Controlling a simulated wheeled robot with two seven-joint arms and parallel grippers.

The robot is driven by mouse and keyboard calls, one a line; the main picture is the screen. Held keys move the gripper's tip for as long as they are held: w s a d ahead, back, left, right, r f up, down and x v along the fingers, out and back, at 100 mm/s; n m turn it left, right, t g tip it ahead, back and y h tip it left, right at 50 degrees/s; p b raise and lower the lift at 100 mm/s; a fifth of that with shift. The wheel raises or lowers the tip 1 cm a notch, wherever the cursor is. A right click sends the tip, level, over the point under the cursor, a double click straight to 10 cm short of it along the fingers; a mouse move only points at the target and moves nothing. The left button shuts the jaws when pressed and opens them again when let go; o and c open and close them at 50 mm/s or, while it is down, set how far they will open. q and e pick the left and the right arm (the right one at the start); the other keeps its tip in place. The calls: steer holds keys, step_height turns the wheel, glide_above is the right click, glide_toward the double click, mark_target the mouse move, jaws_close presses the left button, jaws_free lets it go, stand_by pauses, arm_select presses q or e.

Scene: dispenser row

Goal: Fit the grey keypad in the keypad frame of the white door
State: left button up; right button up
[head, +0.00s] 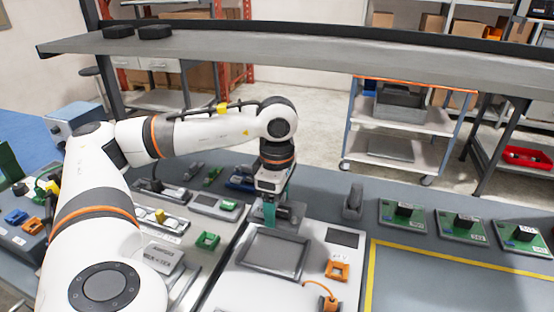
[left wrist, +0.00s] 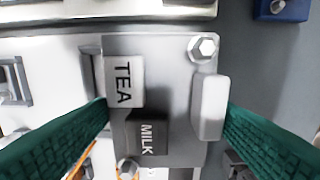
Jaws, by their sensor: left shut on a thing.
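The grey keypad (left wrist: 172,70) shows in the left wrist view as a plate with a TEA key, a dark MILK key, a pale raised block and hex bolts at two corners. My left gripper (head: 269,213) is shut on it, with green fingers on either side. In the head view, the gripper points down at the far end of the white door (head: 232,290), which lies flat on the bench. The keypad frame is not clearly seen; the gripper and keypad cover that area. I cannot tell whether the keypad touches the door. My right gripper is out of view.
The door also bears a large grey framed panel (head: 273,252), a dark rectangle (head: 342,238) and an orange clip (head: 337,270). A grey upright part (head: 353,202) stands behind. Several green boards (head: 402,216) line the right. The yellow-edged area (head: 450,280) is clear. A shelf (head: 300,50) spans above.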

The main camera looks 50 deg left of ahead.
mark_target(277, 209)
arm_select(q)
steer(key=shift+r+p, duration=0.95)
steer(key=shift+r, duration=0.6)
